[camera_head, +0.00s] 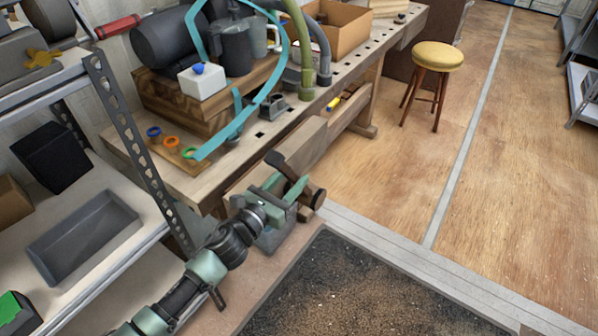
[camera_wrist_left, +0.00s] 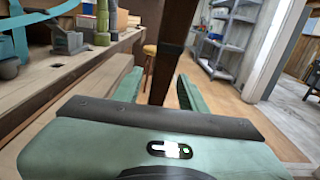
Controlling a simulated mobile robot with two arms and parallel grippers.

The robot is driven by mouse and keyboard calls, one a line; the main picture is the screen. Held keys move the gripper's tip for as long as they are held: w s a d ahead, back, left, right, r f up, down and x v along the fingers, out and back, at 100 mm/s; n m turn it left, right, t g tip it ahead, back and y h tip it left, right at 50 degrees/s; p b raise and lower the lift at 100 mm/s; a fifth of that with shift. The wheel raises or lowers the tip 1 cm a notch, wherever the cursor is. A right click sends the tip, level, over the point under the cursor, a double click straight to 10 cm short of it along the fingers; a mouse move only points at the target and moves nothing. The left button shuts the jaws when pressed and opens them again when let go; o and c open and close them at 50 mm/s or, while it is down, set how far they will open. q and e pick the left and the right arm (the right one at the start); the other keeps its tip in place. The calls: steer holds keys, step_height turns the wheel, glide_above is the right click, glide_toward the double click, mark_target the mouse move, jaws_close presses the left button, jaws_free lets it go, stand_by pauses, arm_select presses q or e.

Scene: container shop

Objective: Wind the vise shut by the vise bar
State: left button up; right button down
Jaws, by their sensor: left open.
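The vise (camera_head: 302,145) is a pale wooden jaw block at the front edge of the workbench. The vise bar (camera_head: 288,171) is dark brown and slants out in front of it, with a thicker dark part at its lower right. My left gripper (camera_head: 284,188) is open at the bar. In the left wrist view the bar (camera_wrist_left: 172,50) stands nearly upright between the two green fingers of the gripper (camera_wrist_left: 157,88), with gaps at both sides. The bar's lower end is hidden behind the gripper body. My right gripper is not in view.
The workbench (camera_head: 180,182) carries a wooden block, dark machine parts, a blue strip and coloured rings. A metal shelf (camera_head: 110,225) with a grey tray stands at left. A yellow-topped stool (camera_head: 437,56) stands farther back. The wooden floor at right is clear; a dark speckled mat (camera_head: 345,290) lies in front.

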arm_select(q)
steer(key=shift+b+x, duration=0.3)
steer(key=shift+x, duration=1.35)
jaws_close()
